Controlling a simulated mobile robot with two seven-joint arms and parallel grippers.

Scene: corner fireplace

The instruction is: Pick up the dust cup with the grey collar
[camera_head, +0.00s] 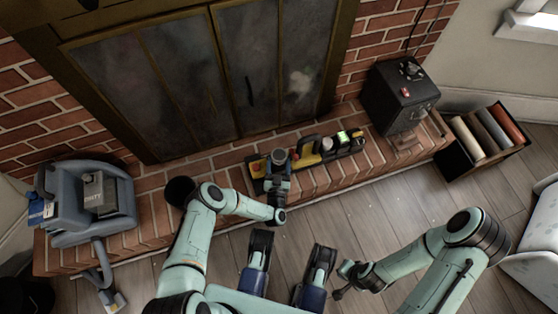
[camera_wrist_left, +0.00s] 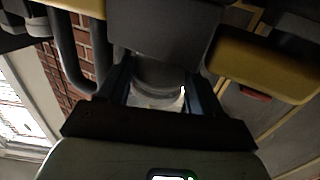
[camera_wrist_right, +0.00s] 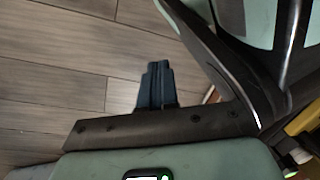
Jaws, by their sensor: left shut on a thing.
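The dust cup with the grey collar (camera_wrist_left: 160,76) is between the blue fingers of my left gripper (camera_wrist_left: 160,92) in the left wrist view. The gripper is shut on it; part of the cup looks pale and clear, and the fingers hide its sides. In the head view my left gripper (camera_head: 278,170) is over the brick hearth, with a round grey top (camera_head: 279,156) at its fingertips. Yellow and black tool parts lie close beside it. My right gripper (camera_wrist_right: 156,86) is shut and empty over the wood floor, its blue fingers together.
A yellow and black tool (camera_head: 308,155) lies right of the left gripper on the brick hearth (camera_head: 152,222). A dark cup (camera_head: 180,190) and a blue-grey machine (camera_head: 90,200) stand left. A black box (camera_head: 398,92) and book crate (camera_head: 484,140) are right.

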